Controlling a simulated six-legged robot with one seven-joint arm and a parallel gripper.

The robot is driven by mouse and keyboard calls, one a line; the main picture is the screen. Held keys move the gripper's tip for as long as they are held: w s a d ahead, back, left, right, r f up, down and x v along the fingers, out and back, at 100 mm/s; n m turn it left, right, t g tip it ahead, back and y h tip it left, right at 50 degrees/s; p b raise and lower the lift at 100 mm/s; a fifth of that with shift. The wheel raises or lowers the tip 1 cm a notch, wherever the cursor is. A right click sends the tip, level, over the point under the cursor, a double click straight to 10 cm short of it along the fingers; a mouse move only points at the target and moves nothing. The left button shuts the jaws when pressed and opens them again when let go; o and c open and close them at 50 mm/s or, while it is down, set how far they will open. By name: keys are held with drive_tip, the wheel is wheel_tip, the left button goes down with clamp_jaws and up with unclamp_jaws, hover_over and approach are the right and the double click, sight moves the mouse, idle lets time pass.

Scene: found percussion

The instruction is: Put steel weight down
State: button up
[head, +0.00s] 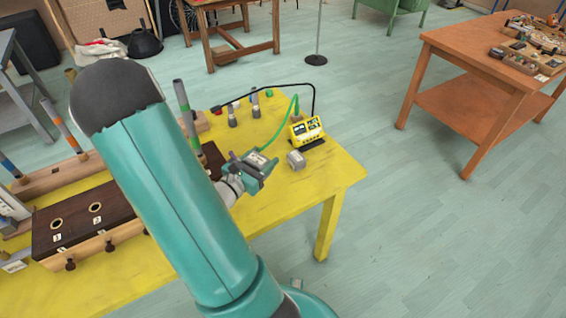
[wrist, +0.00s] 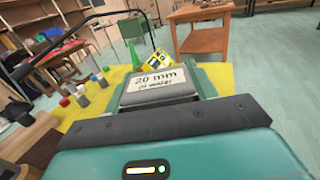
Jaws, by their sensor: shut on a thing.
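The steel weight (head: 296,159) is a short grey cylinder at the tip end of my gripper (head: 277,162) in the head view, over the right part of the yellow table (head: 335,175). My gripper is shut on it. I cannot tell whether the weight touches the tabletop. In the wrist view a plate labelled "20 mm or under" on my gripper hides the fingertips and the weight.
A yellow meter (head: 306,128) on a black base stands just behind the weight, with a green tube and black hose. Several small grey pieces (head: 232,116) stand behind. A dark holed box (head: 85,215) is at left. Table room is free right of the weight.

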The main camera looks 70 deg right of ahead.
drive_tip(key=d+f, duration=0.2)
drive_tip(key=d, duration=0.1)
drive_tip(key=d+f, duration=0.3)
drive_tip(key=d, duration=0.1)
drive_tip(key=s+d+f, duration=0.1)
drive_tip(key=d+f, duration=0.2)
drive_tip(key=shift+s+d+f, duration=0.1)
drive_tip(key=shift+d, duration=0.05)
drive_tip(key=shift+d+f, duration=0.15)
drive_tip(key=shift+f, duration=1.5)
drive_tip(key=shift+f, duration=0.15)
drive_tip(key=o, duration=1.4)
drive_tip(key=shift+o, duration=0.2)
drive_tip(key=shift+r, duration=0.2)
drive_tip(key=v, duration=0.7)
drive_tip(key=shift+a+f, duration=0.1)
drive_tip(key=shift+a, duration=0.15)
